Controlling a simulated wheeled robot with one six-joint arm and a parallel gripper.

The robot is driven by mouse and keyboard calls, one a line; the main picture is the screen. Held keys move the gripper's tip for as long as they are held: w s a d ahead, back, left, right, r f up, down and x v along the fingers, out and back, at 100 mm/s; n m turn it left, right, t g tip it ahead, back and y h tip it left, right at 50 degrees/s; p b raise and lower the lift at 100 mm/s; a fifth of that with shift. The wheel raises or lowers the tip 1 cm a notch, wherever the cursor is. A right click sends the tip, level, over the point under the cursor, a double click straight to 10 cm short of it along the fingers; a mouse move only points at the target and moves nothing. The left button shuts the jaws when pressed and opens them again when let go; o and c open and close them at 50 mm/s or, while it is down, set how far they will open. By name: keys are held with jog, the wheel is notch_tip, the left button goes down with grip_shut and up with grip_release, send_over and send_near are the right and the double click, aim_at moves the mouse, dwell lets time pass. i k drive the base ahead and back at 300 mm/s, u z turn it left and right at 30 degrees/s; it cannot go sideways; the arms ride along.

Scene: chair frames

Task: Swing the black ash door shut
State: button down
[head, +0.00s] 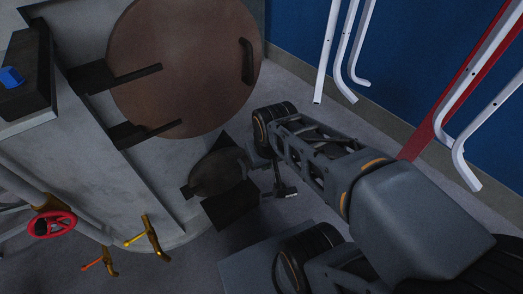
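The black ash door (218,172) is a small dark plate with a rounded face, low on the pale boiler's front, below the large round brown door. It appears to stand out from the boiler at an angle, and dark shapes around it make its edges hard to read. My gripper (268,176) is at the end of my arm, just right of the ash door and close to it. I cannot tell whether they touch. Its fingers are small, dark and partly hidden by the wrist, so their opening is unclear. No held thing shows.
The large round brown door (185,60) with a dark handle hangs above. A red valve wheel (52,224) and brass valves (148,240) are at lower left. Grey floor lies between.

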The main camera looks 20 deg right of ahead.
aim_at(217, 173)
jog(key=z, duration=0.15)
jog(key=i, duration=0.35)
jog(key=u, duration=0.85)
